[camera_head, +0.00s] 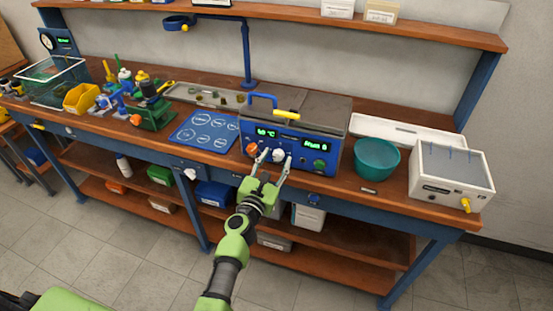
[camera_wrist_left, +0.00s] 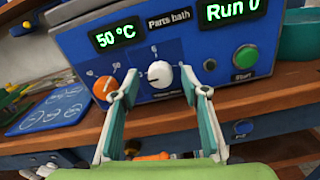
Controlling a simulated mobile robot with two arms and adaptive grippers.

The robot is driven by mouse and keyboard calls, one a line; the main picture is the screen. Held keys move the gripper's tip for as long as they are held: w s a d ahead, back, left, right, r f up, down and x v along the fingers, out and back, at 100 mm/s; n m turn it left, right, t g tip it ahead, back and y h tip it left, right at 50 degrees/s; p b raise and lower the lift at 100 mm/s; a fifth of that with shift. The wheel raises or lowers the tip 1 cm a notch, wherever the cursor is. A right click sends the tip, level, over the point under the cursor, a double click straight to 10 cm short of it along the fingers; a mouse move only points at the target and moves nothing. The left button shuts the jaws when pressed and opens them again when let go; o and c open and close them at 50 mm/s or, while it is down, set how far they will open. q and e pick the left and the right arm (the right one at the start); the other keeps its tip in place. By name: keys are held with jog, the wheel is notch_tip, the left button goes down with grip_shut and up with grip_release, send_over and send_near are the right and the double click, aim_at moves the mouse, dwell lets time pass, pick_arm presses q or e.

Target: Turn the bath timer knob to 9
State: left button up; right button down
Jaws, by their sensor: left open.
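The blue parts bath (camera_head: 290,143) stands on the bench. Its displays read "50 °C" (camera_wrist_left: 115,38) and "Run 0" (camera_wrist_left: 233,10). The white timer knob (camera_wrist_left: 158,77) is in the lower middle of its panel, also visible in the head view (camera_head: 278,155). Its dark pointer line points left, and a numbered scale surrounds it, mostly too small to read. An orange knob (camera_wrist_left: 104,88) is left of it. My left gripper (camera_wrist_left: 161,88) is open and empty, with fingers on either side of the white knob; contact is not clear. My right gripper is not in view.
A green Start button (camera_wrist_left: 245,56) is right of the white knob. A teal bowl (camera_head: 376,160) and a white box with a yellow tap (camera_head: 450,173) stand right of the bath. A blue mat (camera_head: 205,132) lies left. A lower shelf holds boxes.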

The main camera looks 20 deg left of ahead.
pick_arm(q)
jog(key=shift+w, duration=0.55)
jog(key=c, duration=1.1)
